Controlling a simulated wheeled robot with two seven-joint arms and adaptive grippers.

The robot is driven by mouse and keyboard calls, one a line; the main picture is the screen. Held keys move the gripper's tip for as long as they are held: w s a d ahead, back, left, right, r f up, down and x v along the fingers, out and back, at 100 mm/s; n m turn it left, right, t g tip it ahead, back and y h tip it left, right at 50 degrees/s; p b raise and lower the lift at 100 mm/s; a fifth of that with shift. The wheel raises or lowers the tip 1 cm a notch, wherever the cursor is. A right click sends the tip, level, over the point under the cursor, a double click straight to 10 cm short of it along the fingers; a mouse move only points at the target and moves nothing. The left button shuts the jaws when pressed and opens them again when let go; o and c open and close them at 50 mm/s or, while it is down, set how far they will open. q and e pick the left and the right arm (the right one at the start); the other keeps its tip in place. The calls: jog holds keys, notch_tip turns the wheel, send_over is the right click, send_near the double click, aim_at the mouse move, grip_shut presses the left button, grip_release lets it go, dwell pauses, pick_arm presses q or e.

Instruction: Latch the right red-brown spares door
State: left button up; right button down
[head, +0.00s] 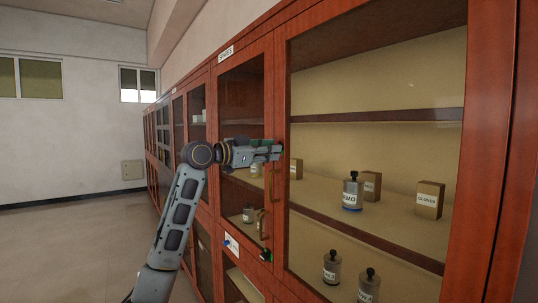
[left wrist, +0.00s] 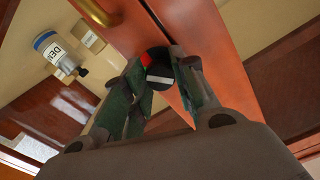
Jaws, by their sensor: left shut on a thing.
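The right red-brown spares door (head: 281,90) has a wooden frame around a large glass pane and fills the right of the head view. It looks about flush with its neighbour, and a dark seam runs beside it in the left wrist view. My left gripper (head: 277,151) is at the door's left stile. In the left wrist view my left gripper (left wrist: 163,85) is shut on a round black latch knob (left wrist: 159,72) with red and white parts. The fingers hide part of the knob, so its turn is hard to read. My right gripper is out of view.
A brass handle (left wrist: 98,12) is near the knob. Another black knob (head: 266,255) is lower on the cabinet, beside a white label (head: 232,243). Bottles and boxes stand on shelves behind the glass. The floor (head: 70,250) at the left is clear.

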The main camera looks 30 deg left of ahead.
pick_arm(q)
jog(key=shift+m+b, duration=0.4)
jog(key=shift+m, duration=3.7)
jog(key=o, duration=1.1)
jog(key=shift+c, duration=0.2)
jog(key=v, duration=1.2)
jog(key=shift+f, duration=0.1)
